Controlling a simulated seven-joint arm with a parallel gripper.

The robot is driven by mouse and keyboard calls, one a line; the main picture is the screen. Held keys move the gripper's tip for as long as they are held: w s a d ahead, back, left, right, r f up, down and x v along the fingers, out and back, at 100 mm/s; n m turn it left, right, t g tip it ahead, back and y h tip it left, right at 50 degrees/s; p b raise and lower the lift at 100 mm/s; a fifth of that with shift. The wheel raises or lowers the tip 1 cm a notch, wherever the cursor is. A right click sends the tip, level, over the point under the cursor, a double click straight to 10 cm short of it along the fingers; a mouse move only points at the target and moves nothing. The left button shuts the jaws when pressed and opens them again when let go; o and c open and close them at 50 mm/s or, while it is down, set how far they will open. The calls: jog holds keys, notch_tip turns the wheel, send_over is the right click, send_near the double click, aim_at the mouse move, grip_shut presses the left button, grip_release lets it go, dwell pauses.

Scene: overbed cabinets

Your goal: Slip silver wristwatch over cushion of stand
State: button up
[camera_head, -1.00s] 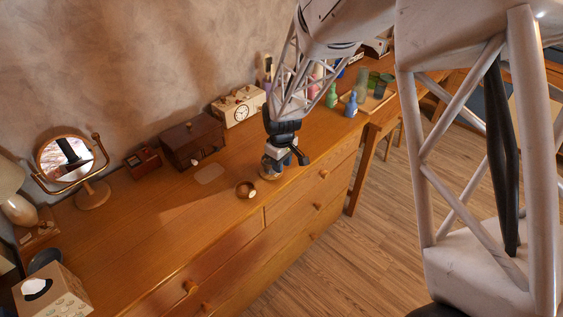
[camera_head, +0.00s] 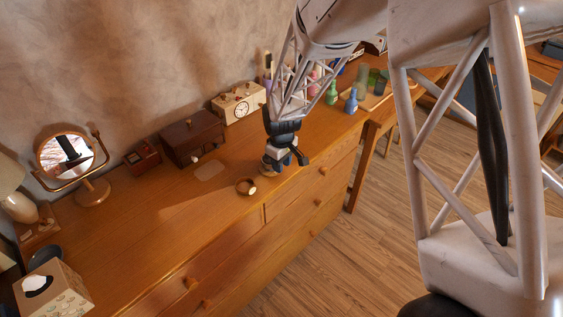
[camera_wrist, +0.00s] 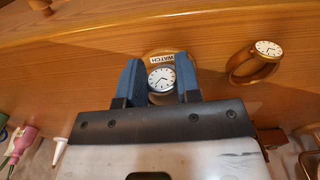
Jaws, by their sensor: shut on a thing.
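My gripper (camera_wrist: 160,76) has its blue fingers closed on either side of a silver wristwatch with a white dial (camera_wrist: 161,79). A stand's base with a "WATCH" label (camera_wrist: 164,58) shows just beyond the dial. The cushion is hidden under the watch and fingers, so I cannot tell whether the band is around it. In the head view my gripper (camera_head: 273,168) is low over the dresser top near its front edge, and the watch is mostly hidden there.
A gold-brown watch with a white dial (camera_wrist: 266,48) stands beside the stand; it also shows in the head view (camera_head: 247,187).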

jog(key=shift+f, duration=0.85)
dwell(0.4)
jog(key=o, duration=1)
jog(key=shift+r, duration=0.1)
notch_tip(320, 180, up, 8)
jog(key=shift+f, duration=0.25)
dwell(0.4)
